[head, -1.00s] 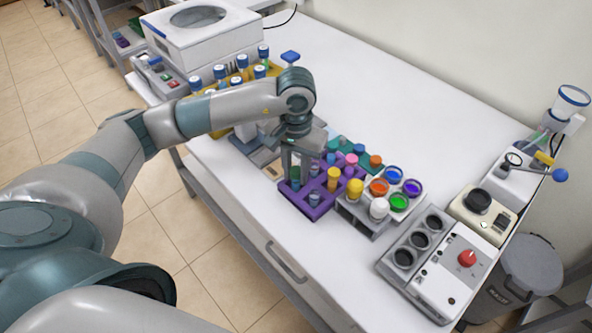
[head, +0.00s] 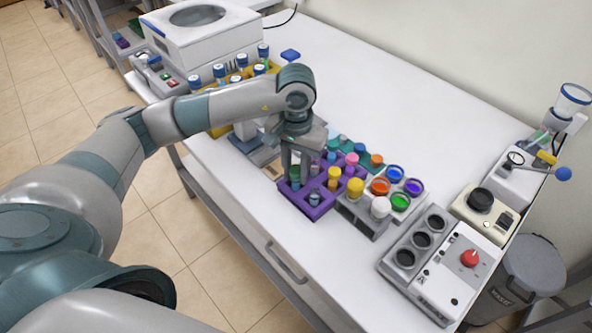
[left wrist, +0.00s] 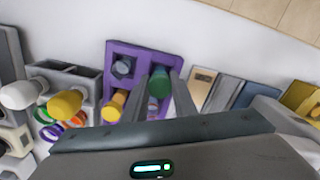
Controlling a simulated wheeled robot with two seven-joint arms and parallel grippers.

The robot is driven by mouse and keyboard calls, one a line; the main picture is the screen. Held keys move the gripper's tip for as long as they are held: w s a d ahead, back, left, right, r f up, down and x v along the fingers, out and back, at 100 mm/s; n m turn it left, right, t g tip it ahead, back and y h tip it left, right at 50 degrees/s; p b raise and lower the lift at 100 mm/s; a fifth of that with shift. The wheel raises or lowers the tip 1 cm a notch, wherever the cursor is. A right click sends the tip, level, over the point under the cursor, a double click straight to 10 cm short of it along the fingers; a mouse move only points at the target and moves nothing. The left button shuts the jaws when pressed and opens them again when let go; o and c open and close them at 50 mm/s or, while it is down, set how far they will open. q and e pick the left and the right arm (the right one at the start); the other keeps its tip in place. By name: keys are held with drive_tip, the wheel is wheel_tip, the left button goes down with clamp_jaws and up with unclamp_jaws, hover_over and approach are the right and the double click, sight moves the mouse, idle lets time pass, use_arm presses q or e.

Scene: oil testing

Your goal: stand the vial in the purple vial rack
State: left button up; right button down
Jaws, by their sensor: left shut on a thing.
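The purple vial rack (head: 318,211) stands on the white bench, near its front edge. In the left wrist view the rack (left wrist: 118,47) holds a dark-capped vial (left wrist: 123,67) and an orange-yellow-capped vial (left wrist: 115,103). My left gripper (head: 295,182) points down over the rack's left part. It is shut on a green-capped vial (left wrist: 159,82), which is between its fingers at a rack compartment. The fingers partly hide this vial in the head view (head: 295,175). I cannot tell whether its base touches the rack floor. My right gripper is not in view.
A grey holder (head: 362,216) with yellow and white caps stands close right of the rack, with colored cups (head: 396,173) behind. A teal rack (head: 340,146) is behind it. A yellow rack (head: 246,82) and a white machine (head: 205,38) are at left. The bench's back middle is clear.

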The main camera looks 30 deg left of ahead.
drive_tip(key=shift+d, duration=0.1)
use_arm(q)
drive_tip(key=o, duration=1.1)
drive_tip(key=shift+r+b, duration=0.3)
drive_tip(key=shift+r, duration=0.5)
wheel_tip(320, 180, up, 7)
drive_tip(key=shift+r+b, duration=0.1)
drive_tip(key=shift+b, duration=0.95)
wheel_tip(320, 180, up, 9)
drive_tip(key=b, duration=0.1)
drive_tip(key=shift+f, duration=0.2)
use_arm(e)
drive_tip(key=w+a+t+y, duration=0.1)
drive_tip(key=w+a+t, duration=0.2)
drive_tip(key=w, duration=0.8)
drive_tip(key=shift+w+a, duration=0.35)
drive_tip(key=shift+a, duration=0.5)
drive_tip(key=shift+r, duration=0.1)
